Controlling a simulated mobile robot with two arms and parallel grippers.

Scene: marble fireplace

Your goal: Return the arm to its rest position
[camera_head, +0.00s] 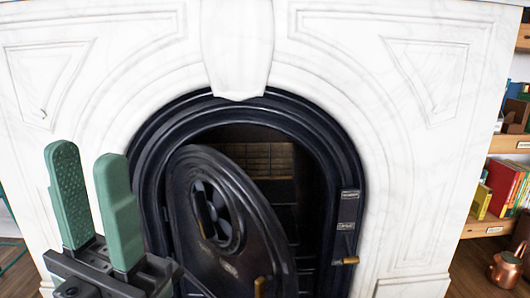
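My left gripper (92,190) shows at the lower left, with two green fingers pointing up and a clear gap between them. It is open and nothing is between its fingers. It is in front of the white marble surround, left of the black fireplace door (225,225). The door stands partly open, and the dark firebox (270,165) shows behind it. My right gripper is not in view.
The white marble fireplace (415,150) fills most of the view. A small brass latch (345,261) is on the right of the black frame. Shelves with books (500,188) and a copper kettle (507,268) stand at the far right.

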